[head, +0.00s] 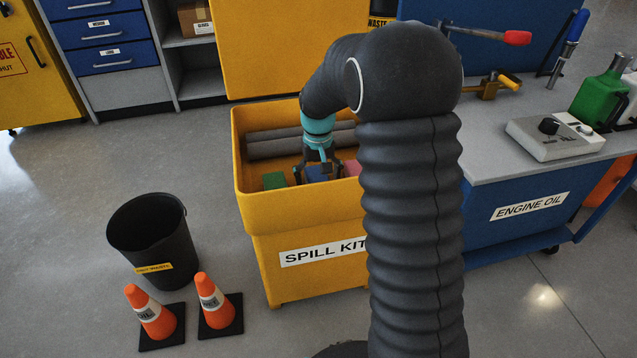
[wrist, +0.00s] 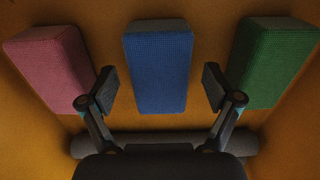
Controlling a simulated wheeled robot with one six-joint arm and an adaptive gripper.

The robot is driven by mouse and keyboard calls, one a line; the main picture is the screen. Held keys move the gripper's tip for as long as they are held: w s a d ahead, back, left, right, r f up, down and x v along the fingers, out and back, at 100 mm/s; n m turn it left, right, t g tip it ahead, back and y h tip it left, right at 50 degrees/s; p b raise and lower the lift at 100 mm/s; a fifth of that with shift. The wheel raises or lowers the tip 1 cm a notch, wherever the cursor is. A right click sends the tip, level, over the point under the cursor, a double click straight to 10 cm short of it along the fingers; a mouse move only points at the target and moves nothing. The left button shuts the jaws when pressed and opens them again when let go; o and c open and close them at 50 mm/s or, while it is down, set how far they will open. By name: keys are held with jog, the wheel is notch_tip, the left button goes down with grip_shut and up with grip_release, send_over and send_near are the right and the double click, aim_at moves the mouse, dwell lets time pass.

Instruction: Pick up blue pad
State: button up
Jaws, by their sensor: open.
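The blue pad (wrist: 158,70) lies in the middle of the yellow spill kit bin in the wrist view, between a pink pad and a green pad. In the head view a bit of the blue pad (head: 316,174) shows under my gripper (head: 320,178). In the wrist view my gripper (wrist: 158,88) is open, with one finger on each side of the blue pad. The fingers look apart from the pad, and nothing is held. How far above the pad the fingertips are is hard to tell.
The pink pad (wrist: 55,65) and green pad (wrist: 272,65) lie close outside the fingers. Grey rolls (head: 275,145) lie at the back of the yellow bin (head: 310,212). A black bucket (head: 150,235) and orange cones stand left; a blue cart (head: 520,205) stands right.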

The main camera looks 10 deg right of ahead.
aim_at(318, 178)
jog(key=shift+f, duration=0.15)
jog(key=c, duration=1.2)
notch_tip(318, 178, up, 10)
jog(key=shift+p, duration=0.45)
